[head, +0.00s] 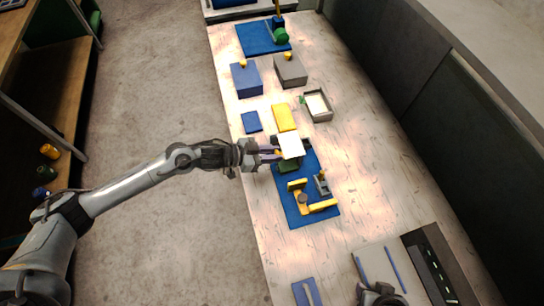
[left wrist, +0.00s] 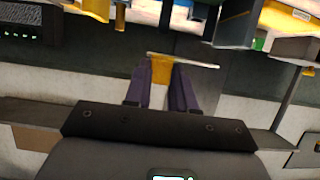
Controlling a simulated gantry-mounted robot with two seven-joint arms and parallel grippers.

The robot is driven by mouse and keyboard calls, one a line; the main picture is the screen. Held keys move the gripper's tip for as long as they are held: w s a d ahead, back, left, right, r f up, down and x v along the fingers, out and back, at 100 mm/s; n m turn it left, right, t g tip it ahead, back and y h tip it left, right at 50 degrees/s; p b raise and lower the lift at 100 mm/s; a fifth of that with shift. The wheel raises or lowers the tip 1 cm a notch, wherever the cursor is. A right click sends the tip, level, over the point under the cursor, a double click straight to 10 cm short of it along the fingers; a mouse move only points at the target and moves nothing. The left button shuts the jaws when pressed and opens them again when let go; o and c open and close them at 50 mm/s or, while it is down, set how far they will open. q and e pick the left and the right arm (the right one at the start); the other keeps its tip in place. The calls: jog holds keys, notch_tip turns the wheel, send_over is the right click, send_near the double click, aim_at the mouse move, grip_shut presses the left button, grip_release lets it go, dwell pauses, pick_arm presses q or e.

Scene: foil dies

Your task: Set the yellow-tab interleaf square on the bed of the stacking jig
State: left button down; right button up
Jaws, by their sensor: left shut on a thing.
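My left gripper (head: 268,153) is shut on the yellow tab (head: 278,152) of a white interleaf sheet (head: 290,146). In the left wrist view the tab (left wrist: 161,70) sits between the two purple fingers (left wrist: 161,88), and the sheet (left wrist: 200,64) shows nearly edge-on as a thin pale strip. The sheet is held over the far end of the blue mat (head: 291,215). The stacking jig, with yellow angled fences (head: 322,206), stands on this mat, nearer than the sheet. The jig's bed is hard to make out.
A grey clamp-like part (head: 322,184) stands by the fences. Beyond are a yellow pad (head: 284,117), a small blue pad (head: 251,122), an open tray (head: 329,113) and two boxes, blue (head: 246,81) and grey (head: 290,71).

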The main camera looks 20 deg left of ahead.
pick_arm(q)
notch_tip(320, 180, down, 3)
jog(key=shift+r, duration=0.2)
jog(key=shift+f, duration=0.15)
jog(key=shift+f, duration=0.15)
jog(key=c, duration=0.9)
grip_release()
jog(key=shift+c, duration=0.2)
